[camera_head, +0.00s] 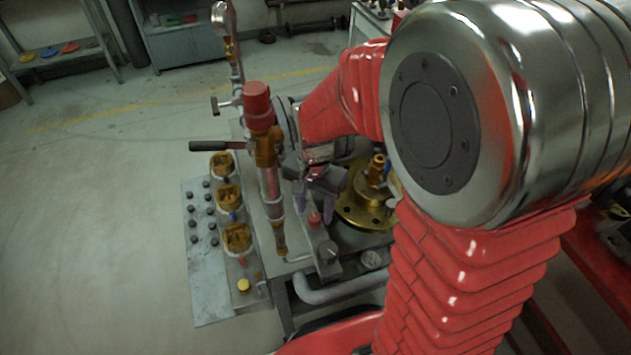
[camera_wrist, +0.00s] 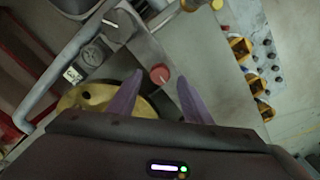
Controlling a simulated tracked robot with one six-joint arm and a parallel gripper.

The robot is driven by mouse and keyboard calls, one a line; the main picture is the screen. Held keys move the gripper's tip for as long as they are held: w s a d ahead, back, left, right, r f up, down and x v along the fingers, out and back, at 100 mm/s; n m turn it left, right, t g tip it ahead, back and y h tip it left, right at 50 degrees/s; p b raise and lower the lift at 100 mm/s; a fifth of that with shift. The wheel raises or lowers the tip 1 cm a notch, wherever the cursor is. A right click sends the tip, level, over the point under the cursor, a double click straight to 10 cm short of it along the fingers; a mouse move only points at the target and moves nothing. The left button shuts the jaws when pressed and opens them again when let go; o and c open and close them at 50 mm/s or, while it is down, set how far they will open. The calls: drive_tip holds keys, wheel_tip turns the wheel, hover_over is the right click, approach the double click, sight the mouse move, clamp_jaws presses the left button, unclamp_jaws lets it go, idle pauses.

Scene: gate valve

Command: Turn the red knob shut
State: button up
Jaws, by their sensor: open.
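The red knob (camera_wrist: 160,73) shows in the wrist view as a small round red cap on a grey metal panel. It lies just beyond my gripper (camera_wrist: 158,80), between the lines of its two purple fingers. The fingers are apart, with nothing between them. In the head view the red knob (camera_head: 315,218) sits on the narrow grey panel, right below my gripper (camera_head: 312,205), whose fingers point down at it. I cannot tell how large the gap between fingertips and knob is.
A red-capped vertical pipe (camera_head: 268,160) stands left of my gripper. A brass flange (camera_head: 362,208) lies close on the right. Several brass-coloured fittings (camera_head: 229,195) line the left side.

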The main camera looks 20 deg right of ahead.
sight(315, 216)
wheel_tip(315, 216, up, 12)
drive_tip(key=shift+f, duration=0.25)
idle(0.6)
drive_tip(key=s+r+n+t, duration=0.5)
drive_tip(key=s+n, duration=0.4)
drive_tip(key=s, duration=0.2)
drive_tip(key=shift+s+r+t, duration=0.15)
drive_tip(key=shift+r+t, duration=0.15)
drive_tip(key=shift+r, duration=0.55)
drive_tip(key=shift+o, duration=1)
